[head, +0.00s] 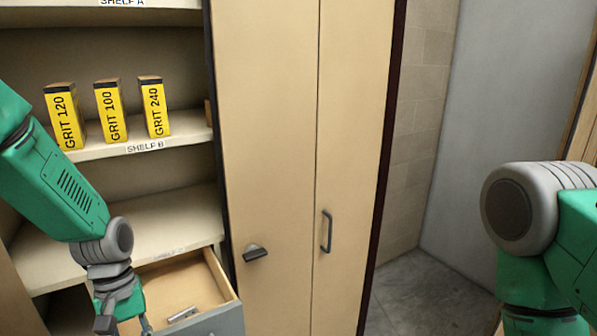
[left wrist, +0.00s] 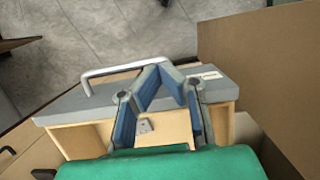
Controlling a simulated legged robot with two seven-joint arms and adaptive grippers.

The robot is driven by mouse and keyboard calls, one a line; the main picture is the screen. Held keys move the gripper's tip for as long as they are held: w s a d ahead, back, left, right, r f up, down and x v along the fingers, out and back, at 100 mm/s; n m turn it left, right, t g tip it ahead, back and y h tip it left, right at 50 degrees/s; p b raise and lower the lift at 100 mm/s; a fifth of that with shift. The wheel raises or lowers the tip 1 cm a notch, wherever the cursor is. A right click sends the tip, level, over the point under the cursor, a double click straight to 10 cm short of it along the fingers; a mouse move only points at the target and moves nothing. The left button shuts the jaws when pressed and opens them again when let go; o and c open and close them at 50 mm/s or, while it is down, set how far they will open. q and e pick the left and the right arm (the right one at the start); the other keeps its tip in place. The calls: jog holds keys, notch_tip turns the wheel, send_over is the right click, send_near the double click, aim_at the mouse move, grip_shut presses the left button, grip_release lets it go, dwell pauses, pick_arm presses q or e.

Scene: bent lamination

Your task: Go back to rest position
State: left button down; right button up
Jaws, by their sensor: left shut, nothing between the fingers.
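My left gripper (head: 122,327) is at the bottom left of the head view, partly cut off by the frame edge. In the left wrist view its blue fingers (left wrist: 160,75) meet at the tips with nothing between them. It is above an open drawer (head: 228,290) with a grey front, which also shows in the left wrist view (left wrist: 75,108). A bent metal drawer handle (left wrist: 100,71) appears near the fingertips; I cannot tell whether they touch it. My right arm is at the right of the head view, its gripper out of frame.
A small metal piece (head: 183,313) lies in the drawer. Yellow boxes marked GRIT 120 (head: 64,115), GRIT 100 (head: 110,110) and GRIT 240 (head: 154,106) stand on shelf B (head: 190,128). A closed tall cabinet (head: 270,150) stands beside the shelves. Concrete floor (head: 440,290) is clear at right.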

pick_arm(q)
jog(key=s+d+f+m+y, duration=0.1)
jog(key=s+d+f+m, duration=0.1)
jog(key=s+f, duration=0.75)
jog(key=s+a+f+m+t, duration=0.15)
jog(key=s+f, duration=0.25)
jog(key=s, duration=0.5)
jog(key=s+a+f+m+t, duration=0.1)
jog(key=s+f+m, duration=0.25)
jog(key=s, duration=0.55)
jog(key=w+f+b, duration=0.1)
jog(key=f+b, duration=0.8)
jog(key=w+d+f+b, duration=0.1)
jog(key=w+f+b, duration=0.1)
jog(key=f+b, duration=0.7)
jog(key=shift+w+d+f+t+y+b, duration=0.25)
jog(key=shift+f+t+y+b, duration=0.1)
jog(key=shift+b, duration=0.15)
pick_arm(e)
notch_tip(320, 180, down, 19)
jog(key=shift+s, duration=0.35)
